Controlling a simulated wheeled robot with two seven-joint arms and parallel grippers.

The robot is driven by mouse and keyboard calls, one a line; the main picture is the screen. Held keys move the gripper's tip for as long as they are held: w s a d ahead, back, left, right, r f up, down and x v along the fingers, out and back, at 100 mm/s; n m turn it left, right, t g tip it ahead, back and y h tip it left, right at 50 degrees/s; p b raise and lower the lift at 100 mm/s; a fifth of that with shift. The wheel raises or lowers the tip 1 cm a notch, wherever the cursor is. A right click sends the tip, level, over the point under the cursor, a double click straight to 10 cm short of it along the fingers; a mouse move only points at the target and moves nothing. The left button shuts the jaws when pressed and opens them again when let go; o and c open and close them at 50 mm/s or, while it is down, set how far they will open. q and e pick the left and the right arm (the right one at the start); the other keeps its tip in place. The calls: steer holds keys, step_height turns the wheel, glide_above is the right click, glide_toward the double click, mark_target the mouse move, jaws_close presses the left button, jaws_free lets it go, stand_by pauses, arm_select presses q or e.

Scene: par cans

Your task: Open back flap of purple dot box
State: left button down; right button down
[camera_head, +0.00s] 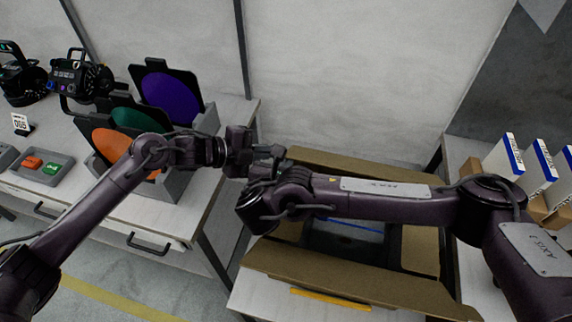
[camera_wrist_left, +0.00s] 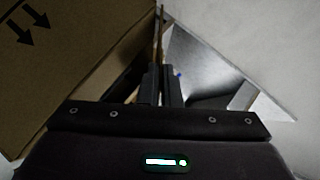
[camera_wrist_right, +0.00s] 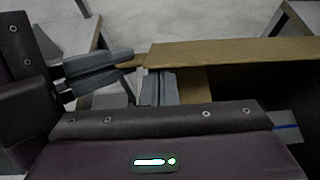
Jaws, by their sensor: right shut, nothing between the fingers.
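The cardboard box (camera_head: 420,250) stands open at the middle right. Its back flap (camera_head: 360,168) slants outward along the far edge and also shows in the right wrist view (camera_wrist_right: 235,52). My left gripper (camera_head: 262,152) is at that flap's left end; in the left wrist view its fingers (camera_wrist_left: 162,85) are close together with a thin cardboard edge between them. My right gripper (camera_head: 262,172) is just beside it; its fingers (camera_wrist_right: 158,88) are shut and empty, near the flap's edge. My right arm hides part of the box. No purple dot is clear on the box.
Blue-and-white boxes (camera_head: 505,158) stand at the right. A wall is behind.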

arm_select(q)
steer(key=c, duration=1.6)
jaws_free()
steer(key=shift+s+f, duration=0.35)
steer(key=shift+f, duration=0.1)
steer(key=shift+c, duration=0.2)
arm_select(e)
steer(key=shift+w+d+r, duration=0.15)
steer(key=shift+w+r, duration=0.2)
steer(key=shift+r, duration=0.05)
